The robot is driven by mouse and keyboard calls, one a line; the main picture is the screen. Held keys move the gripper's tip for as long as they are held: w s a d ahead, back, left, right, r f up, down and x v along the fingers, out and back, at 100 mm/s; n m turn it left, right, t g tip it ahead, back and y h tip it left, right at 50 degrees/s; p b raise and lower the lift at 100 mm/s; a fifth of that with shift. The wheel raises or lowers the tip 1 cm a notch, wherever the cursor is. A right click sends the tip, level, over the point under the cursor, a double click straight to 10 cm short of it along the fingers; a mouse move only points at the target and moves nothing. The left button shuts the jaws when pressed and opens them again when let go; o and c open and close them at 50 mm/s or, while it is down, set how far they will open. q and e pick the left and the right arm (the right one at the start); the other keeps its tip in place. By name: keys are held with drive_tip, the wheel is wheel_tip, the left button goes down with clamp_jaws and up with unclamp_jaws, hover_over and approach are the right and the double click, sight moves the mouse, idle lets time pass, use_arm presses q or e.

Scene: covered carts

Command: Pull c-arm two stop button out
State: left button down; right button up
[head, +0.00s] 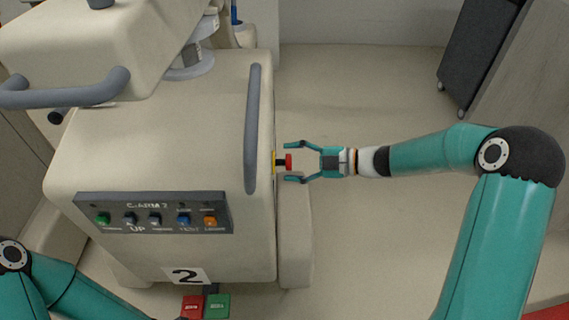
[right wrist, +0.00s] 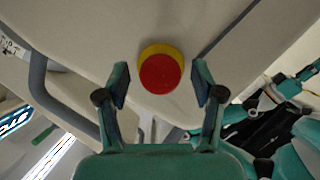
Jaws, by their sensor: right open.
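The C-arm 2 cart (head: 160,130) is a cream cabinet with a "2" label on its front. Its red stop button (head: 288,162) sticks out of the right side on a yellow base. In the right wrist view the red button (right wrist: 160,74) faces the camera, with its yellow ring (right wrist: 161,50) behind. My right gripper (head: 294,162) is open, with one finger on each side of the button and a gap to each. My left arm shows at the lower left in the head view; its gripper is not visible.
A grey handle (head: 253,130) runs along the cart's right edge, close to the button. The front panel (head: 155,212) has several coloured buttons. Red and green pedals (head: 216,306) lie on the floor in front. Floor to the right is clear; a dark cabinet (head: 478,50) stands behind.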

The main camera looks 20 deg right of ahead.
drive_tip(key=shift+x, duration=0.85)
drive_tip(key=shift+d, duration=0.1)
clamp_jaws()
